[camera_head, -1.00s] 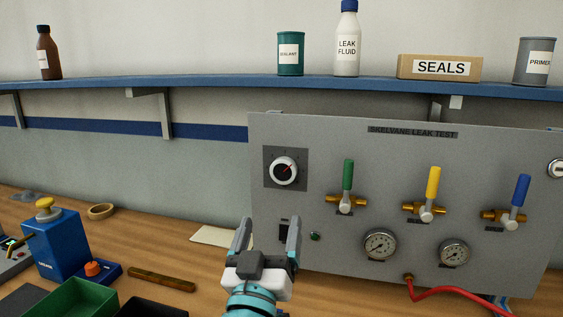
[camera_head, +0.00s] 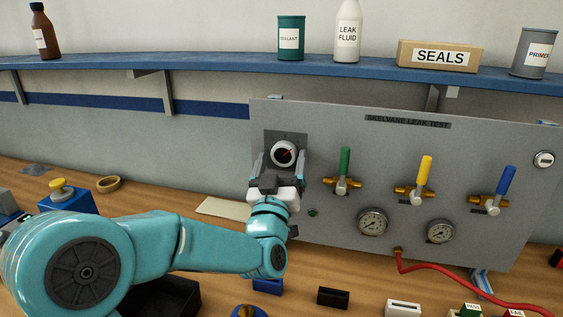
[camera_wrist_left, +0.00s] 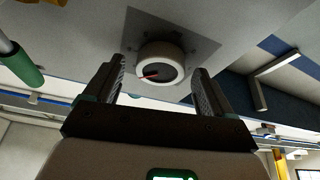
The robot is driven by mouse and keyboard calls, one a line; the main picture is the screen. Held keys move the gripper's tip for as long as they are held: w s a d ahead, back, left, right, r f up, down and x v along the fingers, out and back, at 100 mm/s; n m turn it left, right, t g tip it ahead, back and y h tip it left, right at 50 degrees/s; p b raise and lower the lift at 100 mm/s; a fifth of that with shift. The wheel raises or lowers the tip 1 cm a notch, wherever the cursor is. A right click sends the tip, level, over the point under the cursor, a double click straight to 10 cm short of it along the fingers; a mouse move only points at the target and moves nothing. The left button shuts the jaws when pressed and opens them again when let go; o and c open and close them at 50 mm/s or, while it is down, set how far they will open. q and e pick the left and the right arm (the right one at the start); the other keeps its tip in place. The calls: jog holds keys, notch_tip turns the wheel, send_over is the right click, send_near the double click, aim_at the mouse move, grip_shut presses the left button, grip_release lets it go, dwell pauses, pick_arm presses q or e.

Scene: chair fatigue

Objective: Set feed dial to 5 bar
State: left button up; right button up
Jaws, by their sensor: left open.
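The feed dial (camera_head: 284,153) is a round knob with a white rim, a dark face and a red pointer line, on a dark square plate at the upper left of the grey test panel (camera_head: 330,230). In the left wrist view the dial (camera_wrist_left: 160,66) sits ahead, between and beyond the fingertips. My left gripper (camera_head: 280,166) is open in front of the dial, with its fingers toward the panel. It also shows in the left wrist view (camera_wrist_left: 158,80), with nothing between its fingers. Whether a finger touches the dial is unclear. My right gripper is not in view.
Green (camera_head: 344,166), yellow (camera_head: 423,175) and blue (camera_head: 505,186) valve levers and two gauges are right of the dial. A red hose (camera_head: 440,268) leaves the panel's lower edge. A blue shelf (camera_head: 220,67) runs above. Small blocks lie along the bench front.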

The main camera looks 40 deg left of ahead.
pick_arm(q)
jog(key=c, duration=1.1)
jog(key=shift+o, duration=0.2)
jog(key=shift+s+f+m+t+h+b, duration=0.15)
jog(key=shift+m+t+h+b, duration=0.15)
jog(key=shift+m+b, duration=0.6)
jog(key=m+h+b, duration=0.1)
jog(key=m+b, duration=0.1)
jog(key=m+t+h+b, duration=0.1)
jog(key=m+b, duration=0.2)
jog(key=shift+a+m+h, duration=0.2)
jog(key=shift+m+h, duration=0.1)
jog(key=shift+h, duration=0.1)
jog(key=m+h+b, duration=0.1)
jog(key=m+b, duration=0.1)
jog(key=m, duration=0.1)
jog(key=shift+t+h, duration=0.3)
jog(key=shift+a+r+m+h+b, duration=0.1)
jog(key=shift+r+m+h+b, duration=0.15)
jog(key=shift+m+h+b, duration=0.75)
jog(key=shift+m+y, duration=0.4)
jog(key=o, duration=1.1)
jog(key=shift+c, duration=0.2)
